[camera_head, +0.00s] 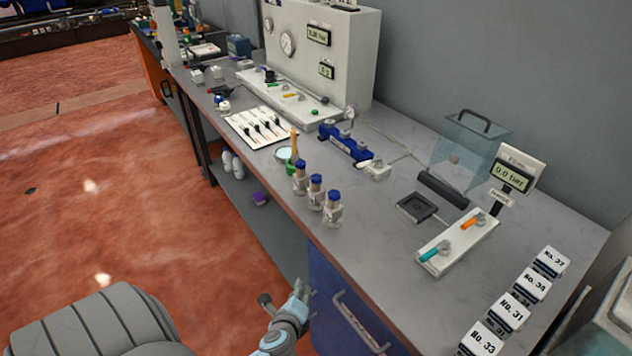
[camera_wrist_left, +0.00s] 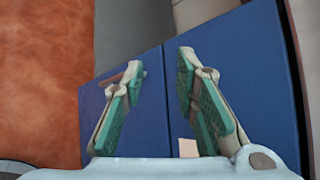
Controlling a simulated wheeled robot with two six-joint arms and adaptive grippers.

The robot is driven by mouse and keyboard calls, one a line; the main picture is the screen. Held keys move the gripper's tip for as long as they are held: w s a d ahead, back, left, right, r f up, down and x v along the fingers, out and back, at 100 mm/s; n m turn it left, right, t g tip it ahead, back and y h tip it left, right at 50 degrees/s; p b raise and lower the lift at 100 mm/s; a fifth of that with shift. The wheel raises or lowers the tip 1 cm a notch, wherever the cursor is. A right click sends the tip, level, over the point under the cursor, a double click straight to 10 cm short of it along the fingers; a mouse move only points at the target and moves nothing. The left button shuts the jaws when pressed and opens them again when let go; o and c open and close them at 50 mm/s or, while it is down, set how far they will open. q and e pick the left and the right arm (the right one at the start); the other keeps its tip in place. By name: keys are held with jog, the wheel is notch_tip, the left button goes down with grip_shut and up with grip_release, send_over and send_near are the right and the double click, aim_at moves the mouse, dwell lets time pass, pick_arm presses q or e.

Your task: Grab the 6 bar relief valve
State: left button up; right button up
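No label reading 6 bar is legible, so I cannot tell which item is the 6 bar relief valve. Several small dark parts (camera_head: 262,127) lie in a row on a white board (camera_head: 238,133) near the bench's front edge; they are too small to identify. My left gripper (camera_head: 303,287) is low in front of the bench, beside the blue cabinet and below the bench top. In the left wrist view the left gripper (camera_wrist_left: 158,72) is open and empty, its green-padded fingers apart before blue cabinet fronts (camera_wrist_left: 245,70). My right gripper is not in view.
The grey bench (camera_head: 390,265) carries a gauge panel (camera_head: 350,55), a blue manifold (camera_head: 345,143), blue-capped vials (camera_head: 316,190), a scale display (camera_head: 513,177), a two-valve block (camera_head: 458,242) and numbered boxes (camera_head: 507,313). The cabinet handle (camera_head: 357,322) juts out near my left gripper.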

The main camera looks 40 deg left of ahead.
pick_arm(q)
jog(key=w+a+r+m+t+y, duration=0.2)
jog(key=w+r+m, duration=0.1)
jog(key=r, duration=0.9)
jog(key=m+t+y+p, duration=0.1)
jog(key=m+t, duration=0.2)
jog(key=m, duration=0.4)
send_near(315, 184)
jog(key=shift+m, duration=0.4)
jog(key=x, duration=1.1)
jog(key=shift+w+b, duration=0.25)
jog(key=shift+b, duration=0.15)
jog(key=shift+s, duration=0.1)
grip_shut()
